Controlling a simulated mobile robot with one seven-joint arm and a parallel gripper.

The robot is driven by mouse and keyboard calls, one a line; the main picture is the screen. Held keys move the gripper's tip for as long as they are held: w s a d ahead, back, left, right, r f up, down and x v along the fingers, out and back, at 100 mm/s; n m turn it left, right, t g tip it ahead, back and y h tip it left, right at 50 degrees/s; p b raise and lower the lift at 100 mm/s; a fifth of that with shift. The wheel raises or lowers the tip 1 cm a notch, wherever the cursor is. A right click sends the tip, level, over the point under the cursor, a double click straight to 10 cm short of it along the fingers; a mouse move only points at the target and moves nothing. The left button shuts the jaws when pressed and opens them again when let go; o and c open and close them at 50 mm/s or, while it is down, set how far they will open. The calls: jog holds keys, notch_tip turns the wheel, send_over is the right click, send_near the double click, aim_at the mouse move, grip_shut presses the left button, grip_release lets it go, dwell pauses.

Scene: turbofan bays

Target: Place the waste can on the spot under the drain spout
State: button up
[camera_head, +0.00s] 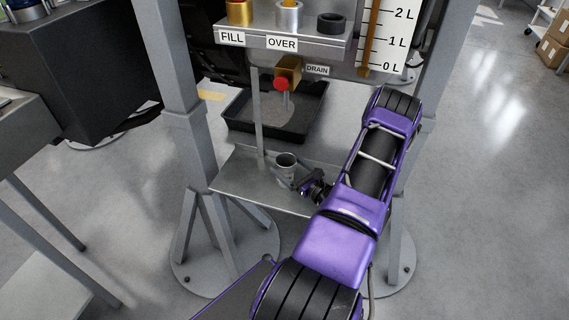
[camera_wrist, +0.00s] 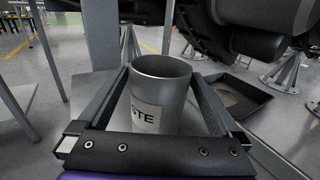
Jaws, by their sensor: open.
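The waste can (camera_head: 287,169) is a small grey metal cup, open at the top. It stands upright on the low metal shelf (camera_head: 232,178). In the wrist view the can (camera_wrist: 161,85) shows a white label ending in "TE". My gripper (camera_head: 306,186) is at the can's right side in the head view. In the wrist view its two fingers lie open on either side of the can. I cannot tell whether they touch it. The drain spout (camera_head: 288,72), a brass block with a red knob, is above the shelf beside the "DRAIN" label.
A black tray (camera_head: 238,122) lies on the floor behind the shelf. A thin upright post (camera_head: 257,115) rises from the shelf left of the can. Grey stand legs (camera_head: 196,150) flank it. An upper shelf (camera_head: 290,41) with fittings overhangs the spout.

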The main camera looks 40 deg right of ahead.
jog(key=s, duration=1)
jog(key=shift+s+a, duration=0.25)
